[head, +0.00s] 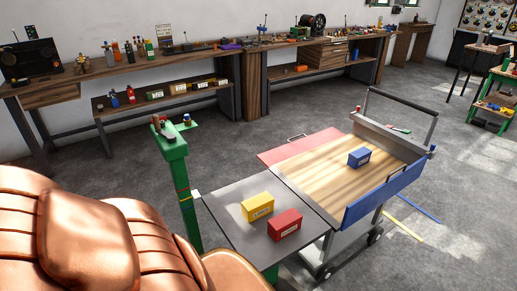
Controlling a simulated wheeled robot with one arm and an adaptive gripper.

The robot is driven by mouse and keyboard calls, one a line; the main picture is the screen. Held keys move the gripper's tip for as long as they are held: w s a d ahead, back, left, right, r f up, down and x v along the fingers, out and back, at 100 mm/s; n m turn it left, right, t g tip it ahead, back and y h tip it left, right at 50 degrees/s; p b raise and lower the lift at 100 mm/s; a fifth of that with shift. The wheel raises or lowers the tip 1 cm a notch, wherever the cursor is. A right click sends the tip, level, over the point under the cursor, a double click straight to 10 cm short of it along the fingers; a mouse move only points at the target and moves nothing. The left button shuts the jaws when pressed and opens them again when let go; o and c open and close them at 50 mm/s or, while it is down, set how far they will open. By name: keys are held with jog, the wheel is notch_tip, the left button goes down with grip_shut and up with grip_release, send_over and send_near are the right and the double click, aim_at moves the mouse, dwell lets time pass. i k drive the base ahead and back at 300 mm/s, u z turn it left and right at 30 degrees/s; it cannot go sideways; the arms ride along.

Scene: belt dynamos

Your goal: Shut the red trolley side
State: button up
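The trolley has a wooden bed (318,187) and stands right of centre in the head view. Its red side (295,149) is open. It lies folded outward, about level with the bed, along the bed's far left edge. A small pale handle or latch (297,136) shows at its outer edge. The trolley's blue side (385,192) runs along the near right edge; I cannot tell surely whether it stands up or hangs down. A blue box (359,158) sits on the bed. My gripper is not in view.
A dark tabletop (232,227) with a yellow box (257,207) and a red box (285,225) adjoins the trolley's near left end. A green post (181,187) rises at its left. A push handle (401,103) stands at the far end. Open floor (235,150) lies beyond the red side.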

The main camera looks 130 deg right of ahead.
aim_at(270, 157)
jog(key=i, duration=0.85)
jog(key=z, duration=3.1)
jog(key=i, duration=3.2)
jog(key=z, duration=3)
